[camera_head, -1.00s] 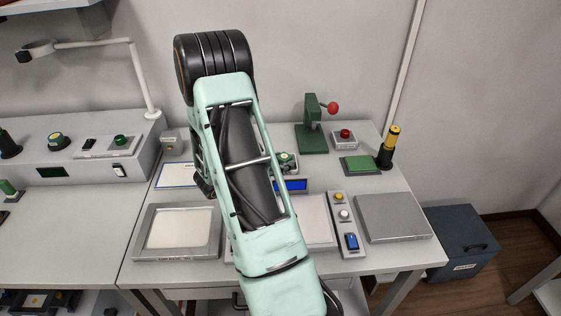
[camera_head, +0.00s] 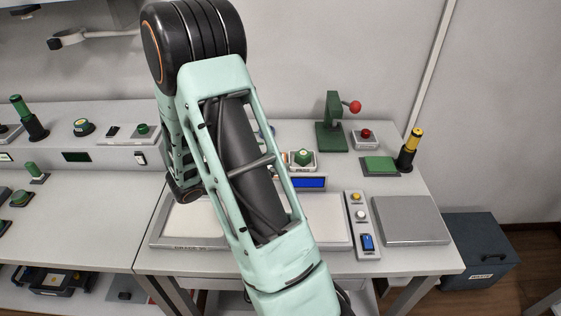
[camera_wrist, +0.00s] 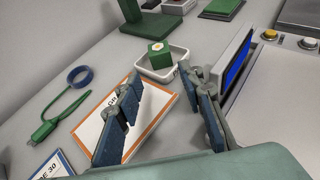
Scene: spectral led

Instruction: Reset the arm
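My mint-green arm (camera_head: 250,165) rises in the middle of the head view, with its black joint at the upper left. My gripper is hidden behind the arm there. In the wrist view my gripper (camera_wrist: 163,105) shows two blue-padded fingers spread apart, with nothing between them. They are above an orange-edged card (camera_wrist: 152,135) on the bench. A green cube with a round mark on top (camera_wrist: 157,50) sits in a white tray (camera_wrist: 173,70) beyond the fingers.
A blue display (camera_head: 309,183) stands near the right finger in the wrist view. A blue ring and green cable (camera_wrist: 42,132) lie left. A green press with a red knob (camera_head: 331,125), button panel (camera_head: 357,222) and grey plate (camera_head: 411,219) occupy the bench's right side.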

